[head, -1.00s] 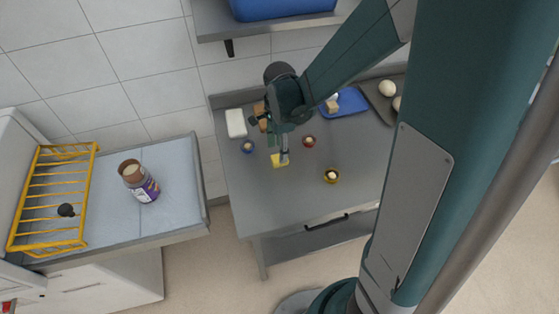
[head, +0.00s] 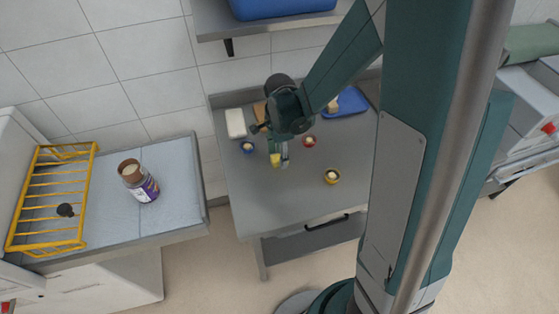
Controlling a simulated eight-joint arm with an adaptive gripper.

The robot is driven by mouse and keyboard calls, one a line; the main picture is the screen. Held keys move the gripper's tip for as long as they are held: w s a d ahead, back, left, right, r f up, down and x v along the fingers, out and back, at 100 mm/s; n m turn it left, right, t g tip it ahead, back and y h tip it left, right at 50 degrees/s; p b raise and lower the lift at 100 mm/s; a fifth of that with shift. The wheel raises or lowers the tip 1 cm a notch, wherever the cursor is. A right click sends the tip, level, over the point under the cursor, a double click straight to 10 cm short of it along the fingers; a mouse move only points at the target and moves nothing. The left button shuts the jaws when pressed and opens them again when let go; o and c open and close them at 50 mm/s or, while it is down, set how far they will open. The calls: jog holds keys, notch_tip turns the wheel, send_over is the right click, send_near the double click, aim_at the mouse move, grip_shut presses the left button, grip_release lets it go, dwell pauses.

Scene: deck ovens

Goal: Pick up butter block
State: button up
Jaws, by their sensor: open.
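The butter block is a small yellow block (head: 275,160) on the grey worktable, in the middle of the head view. My gripper (head: 281,158) points down at the block from above, and its fingers partly cover it. The gripper is open. A finger shows just right of the yellow block; whether the fingers touch it is too small to tell.
A white block (head: 236,123) lies at the back left and a blue tray (head: 352,103) at the back right. The table's front left is clear. A jar (head: 139,181) stands on the left counter.

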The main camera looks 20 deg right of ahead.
jog(key=shift+f, duration=0.8)
jog(key=c, duration=1)
